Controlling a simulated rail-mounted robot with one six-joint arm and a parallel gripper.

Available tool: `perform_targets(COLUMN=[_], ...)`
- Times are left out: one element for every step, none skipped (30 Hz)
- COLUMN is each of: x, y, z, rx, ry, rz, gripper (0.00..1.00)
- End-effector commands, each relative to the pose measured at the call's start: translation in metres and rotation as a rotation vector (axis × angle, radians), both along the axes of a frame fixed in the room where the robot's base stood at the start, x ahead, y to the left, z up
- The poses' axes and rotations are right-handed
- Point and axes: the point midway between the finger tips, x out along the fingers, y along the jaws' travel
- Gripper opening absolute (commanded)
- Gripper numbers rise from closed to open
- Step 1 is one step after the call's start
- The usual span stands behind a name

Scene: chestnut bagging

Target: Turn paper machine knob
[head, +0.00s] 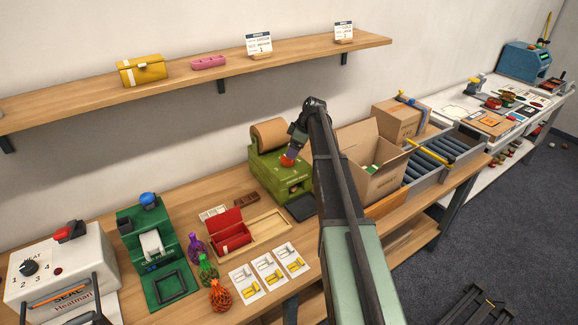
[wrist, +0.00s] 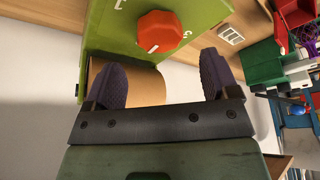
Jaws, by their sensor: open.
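The paper machine (head: 285,176) is a green box with a brown paper roll (head: 270,134) at its top back, standing on the bench in the head view. Its knob is red-orange and faceted. In the wrist view the knob (wrist: 158,32) sits on the green panel (wrist: 112,30) with white letters partly visible beside it. My gripper (wrist: 158,75) is open, its two dark purple fingers apart and empty. The knob lies ahead of the fingertips, roughly between them, and appears apart from them. In the head view the knob (head: 287,161) shows at the end of my arm.
An open cardboard box (head: 370,175) stands right of the machine. A wooden tray with a red case (head: 230,232), several netted bags (head: 208,268) and a green machine (head: 150,240) are to the left. A shelf (head: 210,75) runs above along the wall.

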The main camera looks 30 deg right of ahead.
Motion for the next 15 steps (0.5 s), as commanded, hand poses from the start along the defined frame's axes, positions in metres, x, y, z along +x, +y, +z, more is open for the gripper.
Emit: perform_targets(x=[0.004, 0.005, 0.007, 0.009, 0.01, 0.011, 0.012, 0.012, 0.013, 0.013, 0.013, 0.013, 0.013, 0.013, 0.013], y=[0.004, 0.007, 0.009, 0.011, 0.013, 0.014, 0.015, 0.016, 0.016, 0.017, 0.017, 0.017, 0.017, 0.017, 0.017], z=[-0.025, -0.032, -0.04, -0.044, -0.048, -0.051, -0.053, -0.053, -0.053, -0.052, -0.052, -0.051, -0.05, -0.05, -0.05], rx=[0.0, 0.0, 0.0, 0.0, 0.0, 0.0, 0.0, 0.0, 0.0, 0.0, 0.0, 0.0, 0.0, 0.0, 0.0], ry=[-0.001, -0.001, -0.001, -0.001, 0.0, 0.0, 0.0, 0.0, 0.0, 0.0, 0.0, 0.0, 0.0, 0.0, 0.0], rz=[0.002, 0.002, 0.002, 0.002, 0.001, 0.001, 0.0, 0.0, 0.0, 0.0, 0.0, -0.001, -0.001, 0.0, 0.0], gripper=[0.81, 0.81, 0.81, 0.81, 0.81, 0.81, 0.81, 0.81, 0.81, 0.81, 0.81, 0.81, 0.81, 0.81, 0.81])
